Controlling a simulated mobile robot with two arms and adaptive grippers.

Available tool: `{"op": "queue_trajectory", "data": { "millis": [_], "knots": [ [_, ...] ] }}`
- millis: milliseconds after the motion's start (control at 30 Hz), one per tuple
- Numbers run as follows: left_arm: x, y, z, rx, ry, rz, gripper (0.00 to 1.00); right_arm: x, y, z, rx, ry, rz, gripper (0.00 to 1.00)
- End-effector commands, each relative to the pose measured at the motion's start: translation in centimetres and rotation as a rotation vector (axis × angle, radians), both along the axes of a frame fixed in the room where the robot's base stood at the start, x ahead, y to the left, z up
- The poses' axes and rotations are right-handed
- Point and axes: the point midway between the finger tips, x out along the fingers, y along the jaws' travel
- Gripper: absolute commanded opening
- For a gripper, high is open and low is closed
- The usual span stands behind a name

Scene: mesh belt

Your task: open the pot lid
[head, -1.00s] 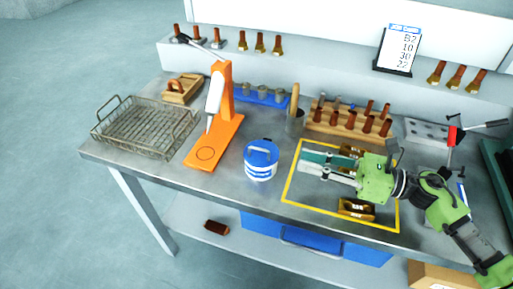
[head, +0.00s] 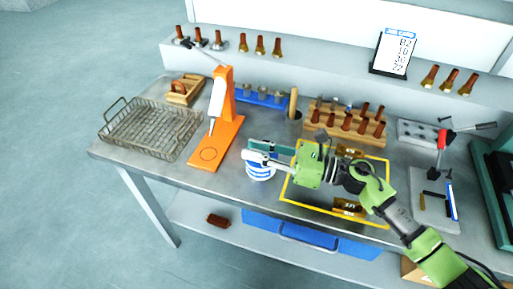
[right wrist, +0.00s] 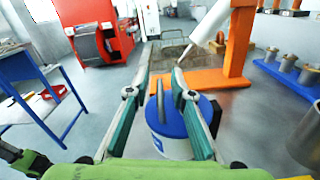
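The pot (head: 260,173) is a small white and blue container with a blue lid, standing on the grey bench in the head view. My right gripper (head: 258,152) is over the pot and hides most of the lid in the head view. In the right wrist view its two green-padded fingers (right wrist: 160,80) are apart, with the handle between them and a gap on each side. The lid sits on the pot. My left gripper is not in view.
An orange stand (head: 223,120) is just left of the pot, with a wire basket (head: 152,128) beyond it. A wooden rack (head: 345,128) with several brown pegs stands behind right. A yellow outlined area (head: 318,207) lies to the right.

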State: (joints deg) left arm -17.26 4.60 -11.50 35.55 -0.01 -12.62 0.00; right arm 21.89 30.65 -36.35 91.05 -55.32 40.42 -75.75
Motion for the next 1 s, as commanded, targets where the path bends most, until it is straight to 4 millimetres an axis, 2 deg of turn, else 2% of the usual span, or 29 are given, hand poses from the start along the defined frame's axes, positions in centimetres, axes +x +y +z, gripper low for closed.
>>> {"op": "queue_trajectory", "data": {
  "millis": [133, 200, 233, 667, 1000],
  "knots": [
    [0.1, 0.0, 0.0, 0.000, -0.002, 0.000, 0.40, 0.0, 0.0, 0.0, 0.000, 0.000, 0.000, 0.22],
    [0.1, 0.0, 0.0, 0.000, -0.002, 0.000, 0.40, 0.0, 0.0, 0.0, 0.000, 0.000, 0.000, 0.04],
    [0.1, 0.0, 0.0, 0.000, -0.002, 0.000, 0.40, 0.0, 0.0, 0.0, 0.000, 0.000, 0.000, 0.00],
    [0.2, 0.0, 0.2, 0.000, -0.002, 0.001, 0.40, 0.0, 0.0, 0.2, 0.012, 0.040, 0.002, 0.00],
    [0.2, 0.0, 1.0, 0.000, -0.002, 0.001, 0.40, 0.9, -0.3, 1.6, 0.079, 0.253, 0.003, 0.00]
  ]
}}
